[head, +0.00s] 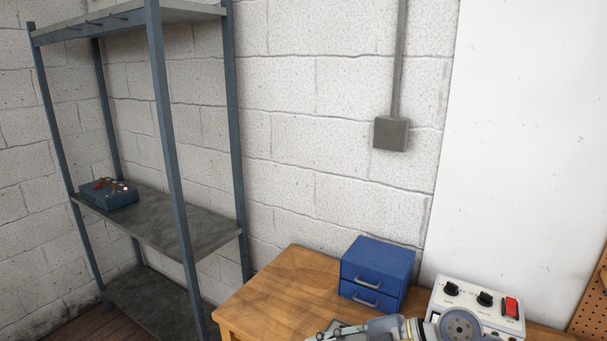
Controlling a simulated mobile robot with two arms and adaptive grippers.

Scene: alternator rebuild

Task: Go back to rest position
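A grey arm of mine shows at the bottom edge, in front of the wooden bench. It looks like my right arm, with a round joint at its right end and the gripper (328,335) pointing left. The bottom edge cuts off part of the gripper, so I cannot tell whether it is open or shut. I see nothing clearly held in it. My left gripper is not in view.
A wooden bench (268,300) carries a blue two-drawer box (378,262) and a white control box (478,292) with black knobs and a red switch. A metal shelf (215,232) at left holds a blue device (108,194). The bench's left end is clear.

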